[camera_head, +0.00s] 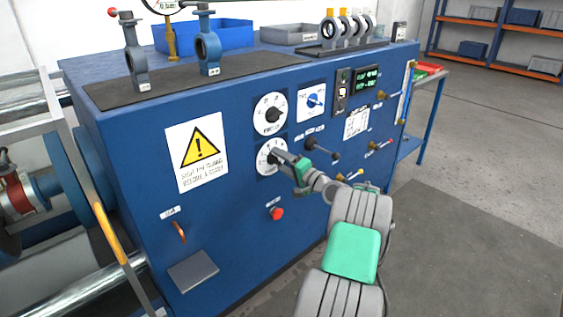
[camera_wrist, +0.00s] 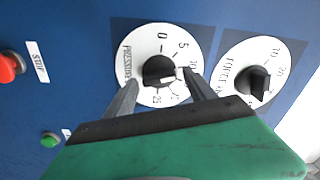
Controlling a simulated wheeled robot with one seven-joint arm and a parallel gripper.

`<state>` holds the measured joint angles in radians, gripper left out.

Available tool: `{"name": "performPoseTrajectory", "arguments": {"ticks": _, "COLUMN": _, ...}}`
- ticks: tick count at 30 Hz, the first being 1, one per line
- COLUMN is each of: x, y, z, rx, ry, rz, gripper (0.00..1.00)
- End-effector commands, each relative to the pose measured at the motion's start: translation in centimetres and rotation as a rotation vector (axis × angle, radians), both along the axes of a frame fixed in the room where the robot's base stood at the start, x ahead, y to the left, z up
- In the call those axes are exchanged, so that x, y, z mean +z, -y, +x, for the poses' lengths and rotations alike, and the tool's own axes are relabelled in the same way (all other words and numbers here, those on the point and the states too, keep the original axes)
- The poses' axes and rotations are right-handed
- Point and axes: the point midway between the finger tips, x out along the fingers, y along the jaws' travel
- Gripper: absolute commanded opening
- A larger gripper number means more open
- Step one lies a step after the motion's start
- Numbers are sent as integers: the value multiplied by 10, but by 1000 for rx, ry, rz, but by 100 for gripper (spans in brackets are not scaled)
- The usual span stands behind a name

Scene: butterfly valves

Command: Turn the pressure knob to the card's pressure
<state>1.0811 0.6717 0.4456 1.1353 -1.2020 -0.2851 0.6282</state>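The pressure dial, a white disc with numbers, shows in the wrist view (camera_wrist: 133,58) and is the lower dial in the head view (camera_head: 263,163). In the head view my gripper (camera_head: 280,158) is at the lower dial. A white sheet (camera_head: 356,122) on the panel may be the card; its print is unreadable.
The force dial (camera_wrist: 270,52) is close beside, with its own black knob (camera_wrist: 252,84). A red stop button (camera_wrist: 8,67) and green button (camera_wrist: 49,140) lie left. Levers (camera_head: 320,147) stick out of the panel. A green display (camera_head: 368,78) is above.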

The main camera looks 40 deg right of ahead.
Motion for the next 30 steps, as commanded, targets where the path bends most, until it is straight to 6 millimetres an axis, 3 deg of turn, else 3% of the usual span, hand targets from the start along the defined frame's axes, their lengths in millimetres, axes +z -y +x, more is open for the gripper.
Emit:
{"name": "performPoseTrajectory", "arguments": {"ticks": 8, "x": 0, "y": 0, "z": -2, "rx": 0, "ry": -1, "rz": 0, "gripper": 65}}
{"name": "performPoseTrajectory", "arguments": {"ticks": 21, "x": 0, "y": 3, "z": -75, "rx": -2, "ry": 0, "rz": 1, "gripper": 65}}
{"name": "performPoseTrajectory", "arguments": {"ticks": 30, "x": 0, "y": 2, "z": -78, "rx": 0, "ry": 0, "rz": 0, "gripper": 65}}
